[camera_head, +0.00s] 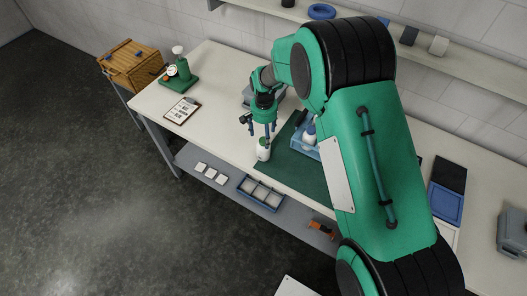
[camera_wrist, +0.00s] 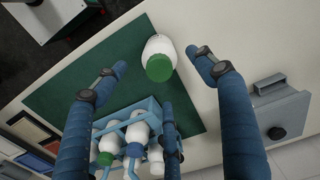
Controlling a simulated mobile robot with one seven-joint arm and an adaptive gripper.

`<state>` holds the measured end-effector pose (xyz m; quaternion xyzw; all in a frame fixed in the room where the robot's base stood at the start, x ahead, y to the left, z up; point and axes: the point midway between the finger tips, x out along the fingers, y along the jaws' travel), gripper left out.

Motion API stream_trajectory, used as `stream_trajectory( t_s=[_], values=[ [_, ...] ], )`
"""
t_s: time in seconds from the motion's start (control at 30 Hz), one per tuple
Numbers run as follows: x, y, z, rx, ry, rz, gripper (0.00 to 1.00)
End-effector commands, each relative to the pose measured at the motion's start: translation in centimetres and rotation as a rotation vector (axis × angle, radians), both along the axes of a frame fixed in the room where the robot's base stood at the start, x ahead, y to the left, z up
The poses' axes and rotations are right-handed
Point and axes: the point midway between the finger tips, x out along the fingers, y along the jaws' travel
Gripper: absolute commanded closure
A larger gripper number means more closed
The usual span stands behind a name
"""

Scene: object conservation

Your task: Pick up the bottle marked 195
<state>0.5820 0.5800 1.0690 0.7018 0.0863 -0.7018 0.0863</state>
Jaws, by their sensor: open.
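A white bottle with a green cap (camera_wrist: 158,58) stands alone near the edge of the dark green mat (camera_wrist: 65,88). The same bottle (camera_head: 263,152) shows in the head view just below my gripper (camera_head: 262,131). In the wrist view my gripper (camera_wrist: 158,66) is open, its blue fingers spread to either side of the bottle and apart from it. A blue crate (camera_wrist: 118,122) holds several more white bottles (camera_wrist: 138,130), with green and blue caps. No number can be read on any bottle.
The crate (camera_head: 298,143) stands on the mat close right of the lone bottle. A grey box (camera_wrist: 280,112) is behind. A clipboard (camera_head: 182,110) and a green dispenser stand (camera_head: 179,80) are at left. The bench between clipboard and mat is clear.

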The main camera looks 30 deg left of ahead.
Motion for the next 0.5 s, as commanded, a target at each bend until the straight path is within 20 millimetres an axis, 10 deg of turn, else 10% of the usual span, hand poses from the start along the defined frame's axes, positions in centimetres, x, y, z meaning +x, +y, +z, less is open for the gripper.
stream_trajectory(
  t_s=[0.5],
  values=[
    [-0.11, -0.03, -0.79, -0.001, 0.002, 0.000, 0.29]
  ],
)
